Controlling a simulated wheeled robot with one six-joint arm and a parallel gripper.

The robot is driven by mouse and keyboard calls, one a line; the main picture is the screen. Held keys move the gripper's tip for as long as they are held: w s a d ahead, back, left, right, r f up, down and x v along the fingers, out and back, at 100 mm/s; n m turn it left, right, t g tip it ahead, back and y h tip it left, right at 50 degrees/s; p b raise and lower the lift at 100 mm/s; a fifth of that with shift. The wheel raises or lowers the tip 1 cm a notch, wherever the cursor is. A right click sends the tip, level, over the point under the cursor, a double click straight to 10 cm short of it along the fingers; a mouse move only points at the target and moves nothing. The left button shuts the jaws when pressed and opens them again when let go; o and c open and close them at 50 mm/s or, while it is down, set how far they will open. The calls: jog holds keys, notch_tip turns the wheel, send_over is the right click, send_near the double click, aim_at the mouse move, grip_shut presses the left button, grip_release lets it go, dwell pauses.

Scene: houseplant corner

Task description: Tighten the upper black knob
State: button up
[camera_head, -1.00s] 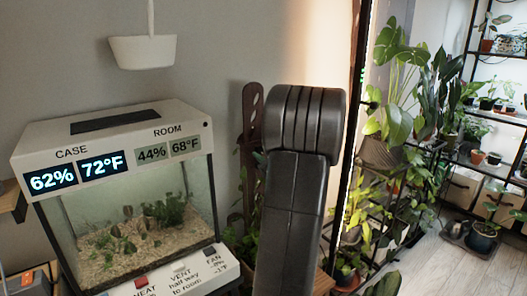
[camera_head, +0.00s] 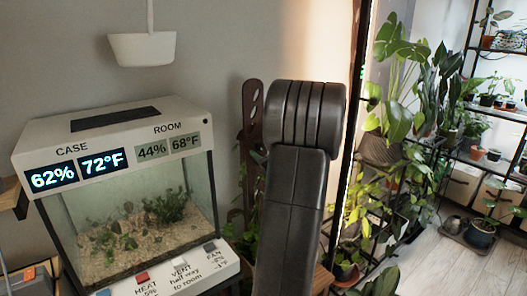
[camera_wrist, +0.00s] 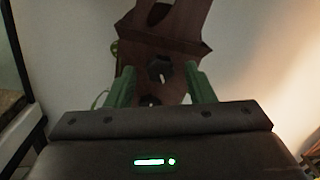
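In the wrist view, a dark brown wooden post (camera_wrist: 184,22) stands ahead, with a ledge-like piece across it. A black lobed knob (camera_wrist: 160,70) is on its face, with a pale mark on it. A second dark knob (camera_wrist: 150,100) shows lower, partly hidden by my gripper body. My gripper (camera_wrist: 159,73) is open, its two green fingers on either side of the upper knob with gaps visible. I cannot tell whether the fingertips reach its depth. In the head view, the slotted brown post (camera_head: 252,98) is partly behind my arm, and no knob shows.
A glass plant case (camera_head: 130,215) with lit displays and labelled controls stands left of my arm. A white hanging pot (camera_head: 142,49) is above it. Shelves of plants (camera_head: 400,130) fill the right side. Floor (camera_head: 430,265) is open at lower right.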

jog(key=v, duration=1.3)
jog(key=shift+s+d+b, duration=0.2)
jog(key=shift+s+b, duration=0.15)
jog(key=x, duration=1.4)
jog(key=shift+p, duration=0.35)
